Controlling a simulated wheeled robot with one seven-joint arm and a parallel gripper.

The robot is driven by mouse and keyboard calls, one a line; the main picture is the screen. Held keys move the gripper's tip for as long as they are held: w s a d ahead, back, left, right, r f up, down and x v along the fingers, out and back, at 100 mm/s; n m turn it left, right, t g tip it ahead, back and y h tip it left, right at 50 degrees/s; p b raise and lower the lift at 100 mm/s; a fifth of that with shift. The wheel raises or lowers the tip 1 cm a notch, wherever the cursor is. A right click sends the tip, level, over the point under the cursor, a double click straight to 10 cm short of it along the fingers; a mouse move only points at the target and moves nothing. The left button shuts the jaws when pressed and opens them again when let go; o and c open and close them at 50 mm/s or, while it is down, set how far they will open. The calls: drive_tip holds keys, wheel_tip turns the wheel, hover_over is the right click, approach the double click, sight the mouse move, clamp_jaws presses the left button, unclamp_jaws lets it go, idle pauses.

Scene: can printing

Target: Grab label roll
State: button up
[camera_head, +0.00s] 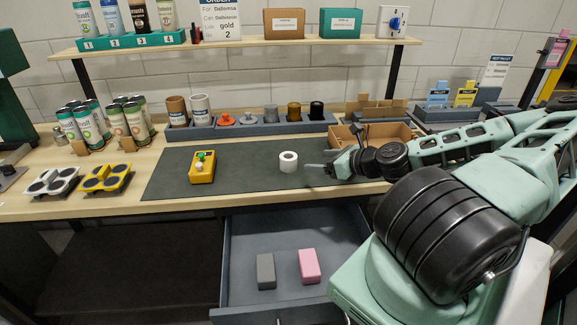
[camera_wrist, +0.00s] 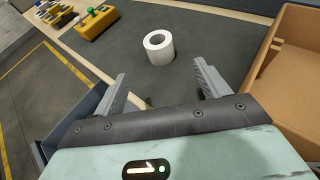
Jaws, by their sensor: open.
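The white label roll (camera_head: 288,162) stands on end on the dark mat (camera_head: 240,172) on the workbench, with its round hole facing up. My gripper (camera_head: 312,166) is just to the right of the roll, low over the mat. In the wrist view the roll (camera_wrist: 158,46) lies beyond the two grey fingers, roughly midway between their lines. My gripper (camera_wrist: 160,84) is open and nothing is between its fingers. A gap of mat shows between the fingertips and the roll.
A yellow device (camera_head: 202,170) with a green top stands left of the roll. An open cardboard box (camera_head: 375,134) is behind my wrist. Below, an open drawer (camera_head: 240,262) holds a grey block (camera_head: 266,271) and a pink block (camera_head: 309,266). A grey rack (camera_head: 250,128) runs behind the mat.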

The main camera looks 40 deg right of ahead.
sight(296, 159)
drive_tip(key=shift+x, duration=1.35)
drive_tip(key=p+x, duration=0.1)
drive_tip(key=x, duration=0.5)
drive_tip(key=p+x, duration=0.2)
drive_tip(key=x, duration=0.3)
drive_tip(key=shift+w+a+f, duration=0.1)
drive_tip(key=shift+a+f, duration=0.05)
drive_tip(key=shift+a, duration=0.05)
drive_tip(key=shift+w+f, duration=0.25)
drive_tip(key=shift+w, duration=0.1)
drive_tip(key=c, duration=1.1)
drive_tip(key=shift+r, duration=0.1)
